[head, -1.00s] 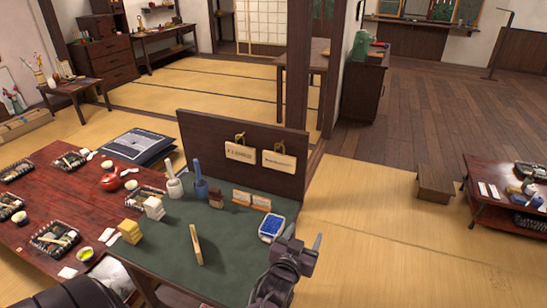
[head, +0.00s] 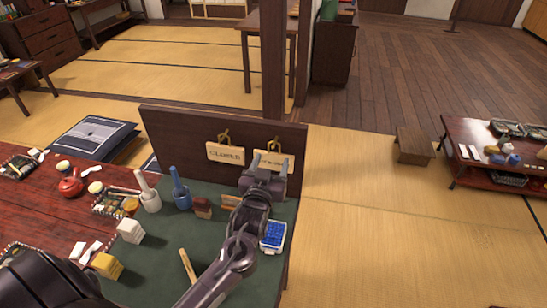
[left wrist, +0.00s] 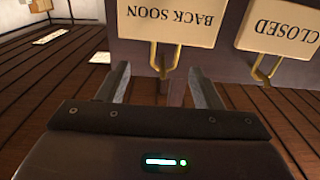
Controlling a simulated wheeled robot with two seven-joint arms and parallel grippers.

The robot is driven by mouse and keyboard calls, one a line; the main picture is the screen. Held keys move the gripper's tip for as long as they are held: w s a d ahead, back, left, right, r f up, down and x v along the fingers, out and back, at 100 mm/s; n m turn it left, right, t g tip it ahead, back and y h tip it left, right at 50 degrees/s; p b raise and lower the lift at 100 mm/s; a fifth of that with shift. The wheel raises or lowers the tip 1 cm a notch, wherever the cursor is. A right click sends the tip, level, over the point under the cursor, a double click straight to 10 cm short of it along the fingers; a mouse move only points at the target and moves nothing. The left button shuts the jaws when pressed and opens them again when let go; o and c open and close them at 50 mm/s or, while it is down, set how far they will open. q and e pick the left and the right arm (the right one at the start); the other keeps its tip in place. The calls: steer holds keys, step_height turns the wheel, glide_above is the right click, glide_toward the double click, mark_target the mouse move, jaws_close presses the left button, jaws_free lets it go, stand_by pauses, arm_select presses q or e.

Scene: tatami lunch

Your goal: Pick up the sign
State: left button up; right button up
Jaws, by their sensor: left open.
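Two wooden signs hang from brass hooks on a dark upright board (head: 175,125). The left one is the CLOSED sign (head: 224,154); the right one is the BACK SOON sign (head: 288,159), partly hidden by my left gripper (head: 265,166). In the left wrist view both appear upside down: the BACK SOON sign (left wrist: 172,20) is ahead of the left gripper (left wrist: 161,80), and the CLOSED sign (left wrist: 280,28) is to its right. The left gripper is open and empty. A brass hook (left wrist: 165,60) lies in line with the gap between its fingers. My right gripper is out of view.
A red table (head: 40,215) is at left.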

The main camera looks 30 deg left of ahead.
mark_target(274, 155)
arm_select(q)
steer(key=x, duration=0.2)
steer(key=p+x, duration=0.1)
steer(key=x, duration=0.1)
steer(key=shift+a+f, duration=0.1)
steer(key=shift+a, duration=0.2)
steer(key=c, duration=1.1)
steer(key=shift+o, duration=0.2)
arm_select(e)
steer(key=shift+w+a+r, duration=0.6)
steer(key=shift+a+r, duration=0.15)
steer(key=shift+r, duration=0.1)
